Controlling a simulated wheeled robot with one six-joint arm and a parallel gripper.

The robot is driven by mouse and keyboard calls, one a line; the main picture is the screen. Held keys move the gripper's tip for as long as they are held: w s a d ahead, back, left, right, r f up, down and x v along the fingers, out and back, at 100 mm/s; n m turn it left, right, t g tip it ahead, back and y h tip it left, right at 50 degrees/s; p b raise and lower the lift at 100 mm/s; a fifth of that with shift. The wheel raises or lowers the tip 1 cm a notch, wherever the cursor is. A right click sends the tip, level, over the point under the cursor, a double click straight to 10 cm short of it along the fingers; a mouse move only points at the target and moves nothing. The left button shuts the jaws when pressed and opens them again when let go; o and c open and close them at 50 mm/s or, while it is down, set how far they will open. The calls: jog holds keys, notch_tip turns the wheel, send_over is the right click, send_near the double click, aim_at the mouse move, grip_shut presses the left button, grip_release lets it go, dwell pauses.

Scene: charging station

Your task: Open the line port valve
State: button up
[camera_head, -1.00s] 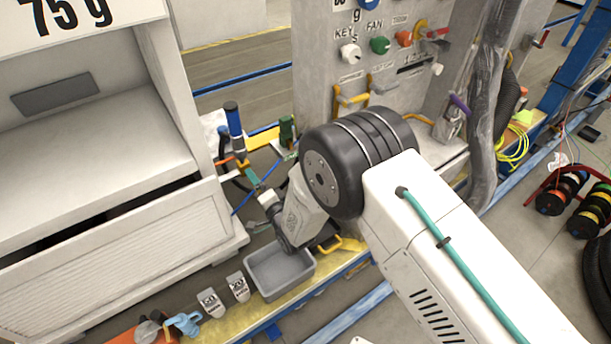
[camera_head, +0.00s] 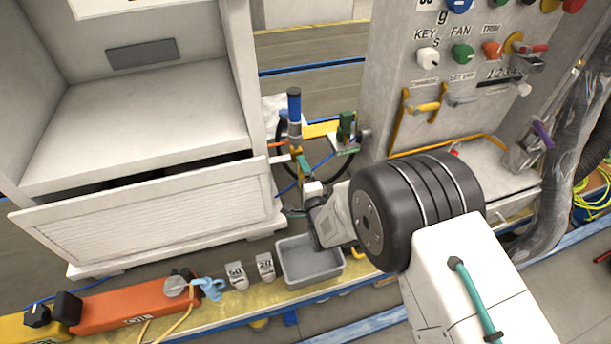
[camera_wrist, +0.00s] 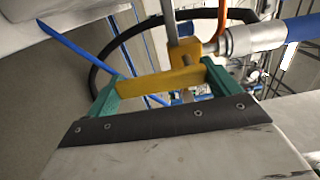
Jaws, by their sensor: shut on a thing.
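The line port valve shows in the wrist view as a yellow lever (camera_wrist: 160,82) on a metal stem. A blue cylinder with a silver collar (camera_wrist: 238,40) adjoins it on the right. My gripper (camera_wrist: 163,84) has a green finger at each end of the lever and is shut on it. In the head view my gripper (camera_head: 302,165) is just below the upright blue-handled fitting (camera_head: 294,106), behind my dark wrist. The lever itself is too small and hidden to make out there.
A grey tray (camera_head: 310,262) sits below my wrist. A white cabinet (camera_head: 140,130) stands close on the left and a control panel (camera_head: 400,75) on the right. A black hose (camera_wrist: 98,65) and blue cable (camera_wrist: 75,55) pass near the gripper.

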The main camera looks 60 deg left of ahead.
jog(key=o, duration=1.2)
jog(key=shift+c, duration=0.2)
jog(key=v, duration=0.7)
jog(key=shift+s+d, duration=0.2)
jog(key=shift+d, duration=0.1)
